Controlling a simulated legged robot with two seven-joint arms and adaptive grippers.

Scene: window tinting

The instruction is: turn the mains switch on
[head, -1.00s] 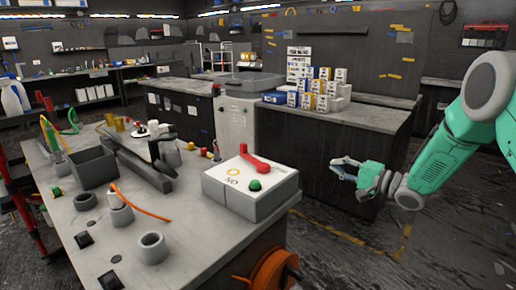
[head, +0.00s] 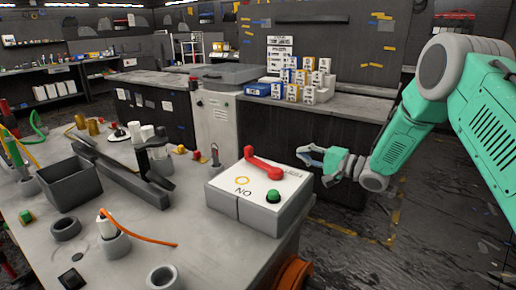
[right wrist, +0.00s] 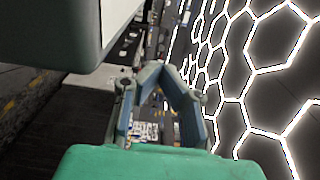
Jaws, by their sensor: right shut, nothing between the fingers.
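The mains switch is a box (head: 228,206) with a white top and grey sides at the right end of the workbench. Its red lever (head: 262,167) lies across the far part of the top. The top also has a yellow ring, a green knob (head: 274,196) and the letters ON, upside down, at the near side. My right gripper (head: 311,157) is shut and empty, just right of the box and apart from the lever. In the right wrist view its fingers (right wrist: 160,76) hold nothing, and a grey and white body (right wrist: 100,40), seemingly the box, fills the upper left. My left gripper is not in view.
The grey workbench (head: 215,250) carries a dark bin (head: 70,184), a long dark bar, cups and an orange cable left of the box. A back counter holds stacked small boxes (head: 305,85). The floor right of the bench is clear.

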